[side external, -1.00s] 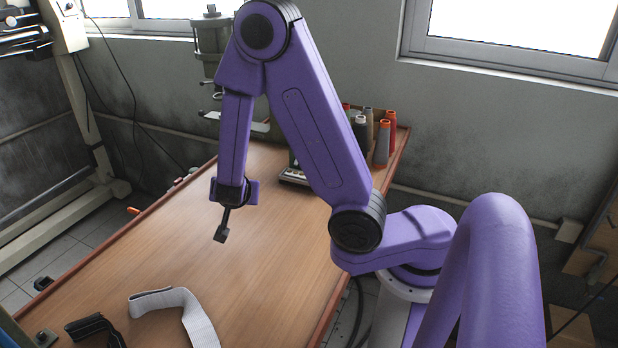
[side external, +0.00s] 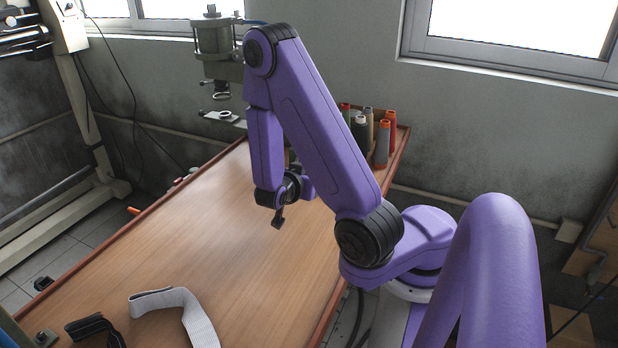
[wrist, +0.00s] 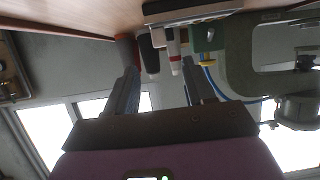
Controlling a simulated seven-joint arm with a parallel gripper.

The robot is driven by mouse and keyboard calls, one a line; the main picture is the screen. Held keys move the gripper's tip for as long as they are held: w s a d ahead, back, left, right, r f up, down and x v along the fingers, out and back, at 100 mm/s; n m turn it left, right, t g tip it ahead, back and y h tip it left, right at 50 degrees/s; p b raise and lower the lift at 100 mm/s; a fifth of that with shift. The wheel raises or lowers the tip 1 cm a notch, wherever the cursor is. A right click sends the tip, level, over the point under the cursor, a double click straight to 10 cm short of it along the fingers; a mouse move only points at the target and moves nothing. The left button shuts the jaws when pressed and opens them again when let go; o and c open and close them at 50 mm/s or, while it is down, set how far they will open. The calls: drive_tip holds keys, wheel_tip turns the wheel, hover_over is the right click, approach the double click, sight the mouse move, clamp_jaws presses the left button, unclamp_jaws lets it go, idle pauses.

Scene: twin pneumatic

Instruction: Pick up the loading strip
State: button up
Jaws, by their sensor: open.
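My gripper (side external: 278,217) hangs above the middle of the wooden table, clear of its surface. In the wrist view, my gripper (wrist: 161,80) has its two fingers apart with nothing held between them. I cannot tell for sure which thing is the loading strip. A flat grey slab-like object (wrist: 190,10) shows at the top of the wrist view, on the table beyond the fingers. In the side view my arm mostly hides that area. A white webbing strap (side external: 185,300) and a black strap (side external: 95,328) lie at the table's near end, away from my gripper.
Several thread cones (side external: 383,143) stand at the table's far right corner. A grey-green pneumatic press (side external: 214,45) stands at the far end; it also shows in the wrist view (wrist: 238,55). The middle of the wooden table (side external: 190,240) is clear.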

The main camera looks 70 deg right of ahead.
drive_tip(key=x, duration=1)
drive_tip(key=shift+d, duration=0.45)
clamp_jaws()
